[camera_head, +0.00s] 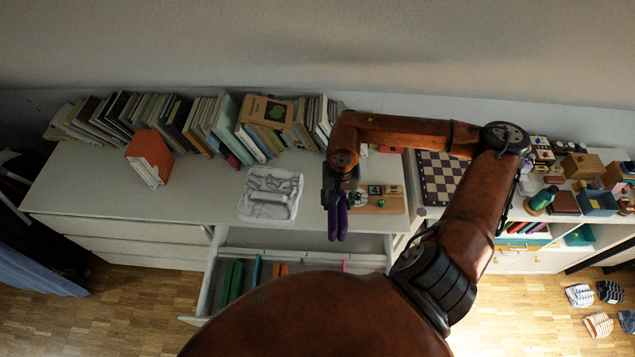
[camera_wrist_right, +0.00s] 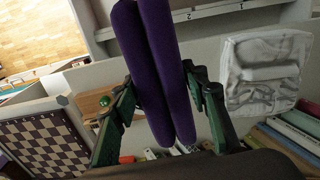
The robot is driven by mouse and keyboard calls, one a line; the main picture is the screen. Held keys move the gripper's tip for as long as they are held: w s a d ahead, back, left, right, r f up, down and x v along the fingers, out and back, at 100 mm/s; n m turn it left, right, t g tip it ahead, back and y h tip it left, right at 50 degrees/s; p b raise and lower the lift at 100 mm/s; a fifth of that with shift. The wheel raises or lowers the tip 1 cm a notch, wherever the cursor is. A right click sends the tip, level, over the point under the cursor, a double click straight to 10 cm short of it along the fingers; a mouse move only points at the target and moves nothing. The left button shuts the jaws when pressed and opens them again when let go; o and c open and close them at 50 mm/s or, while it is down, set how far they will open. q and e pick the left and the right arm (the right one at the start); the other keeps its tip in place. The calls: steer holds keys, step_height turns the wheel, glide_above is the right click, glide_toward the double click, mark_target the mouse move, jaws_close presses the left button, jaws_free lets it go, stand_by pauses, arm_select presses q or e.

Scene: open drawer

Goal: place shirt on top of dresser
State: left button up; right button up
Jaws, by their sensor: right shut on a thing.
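My right gripper (camera_head: 338,199) is shut on a purple folded cloth (camera_head: 338,223), which looks like a shirt. The cloth hangs down in two rounded lobes. In the right wrist view the purple cloth (camera_wrist_right: 155,75) sits between the green and black fingers of the gripper (camera_wrist_right: 160,110). In the head view it shows near the front edge of the white dresser top (camera_head: 125,205), above the open drawer (camera_head: 210,275). I cannot tell its exact height. A white folded garment (camera_head: 270,194) lies on the dresser top, left of the gripper. My left gripper is out of view.
A row of books (camera_head: 215,120) lines the back of the dresser, with an orange book (camera_head: 149,155) before it. A wooden board with small items (camera_head: 383,205) lies right of the gripper. A chessboard (camera_head: 440,178) is farther right. The dresser's left front is bare.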

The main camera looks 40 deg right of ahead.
steer(key=shift+d+r, duration=0.4)
steer(key=shift+d, duration=0.1)
steer(key=shift+w+d+m+p, duration=0.15)
steer(key=shift+w+m+p, duration=0.1)
steer(key=shift+m+p, duration=0.05)
steer(key=w+d+f, duration=0.1)
steer(key=w, duration=0.1)
steer(key=w+f+p, duration=0.1)
steer(key=w, duration=0.2)
steer(key=w+d+f, duration=0.1)
steer(key=w, duration=0.2)
steer(key=shift+d+f, duration=0.3)
steer(key=w+f, duration=0.1)
steer(key=f, duration=0.2)
steer(key=w+d+f+p, duration=0.1)
steer(key=w+f, duration=0.1)
steer(key=f, duration=0.1)
steer(key=w+f+p, duration=0.1)
steer(key=w+f, duration=0.1)
steer(key=f, duration=0.1)
steer(key=shift+w+d+f, duration=0.1)
steer(key=shift+d+f, duration=0.05)
steer(key=shift+d, duration=0.15)
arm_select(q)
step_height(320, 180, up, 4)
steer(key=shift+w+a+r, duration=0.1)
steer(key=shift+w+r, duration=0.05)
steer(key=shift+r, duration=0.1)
